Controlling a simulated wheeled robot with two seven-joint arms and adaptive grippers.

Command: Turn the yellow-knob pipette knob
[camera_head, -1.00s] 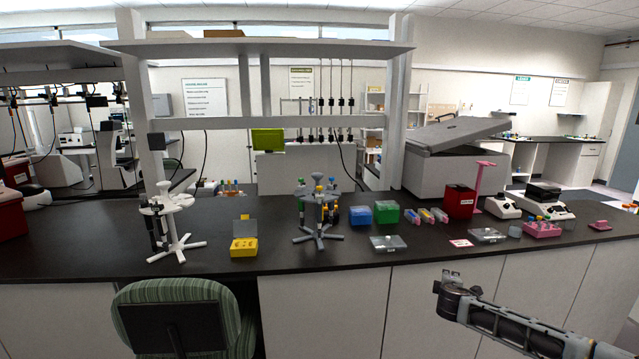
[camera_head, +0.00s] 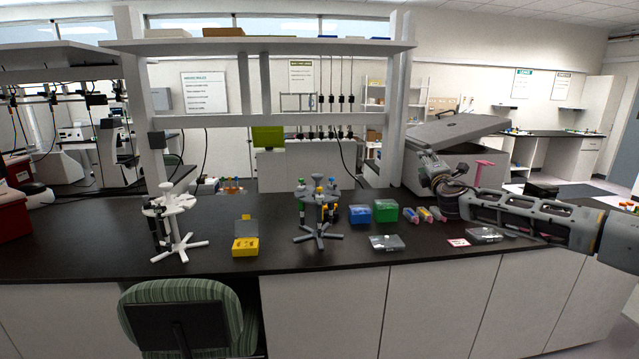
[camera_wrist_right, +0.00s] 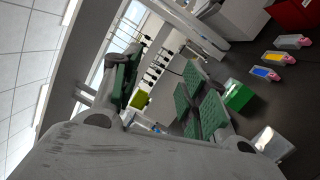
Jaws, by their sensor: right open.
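A grey pipette stand (camera_head: 318,233) stands upright near the middle of the black bench. Several pipettes with coloured knobs hang around it. I cannot make out the yellow-knob pipette in the wrist view. My left gripper is not in view.
A blue box (camera_head: 359,214) and a green box (camera_head: 386,211) stand just right of the stand. A clear-lidded case (camera_head: 386,243) lies in front of them. A yellow box (camera_head: 245,245) and a white stand (camera_head: 181,243) are to the left. An upright shelf post (camera_head: 397,100) rises behind.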

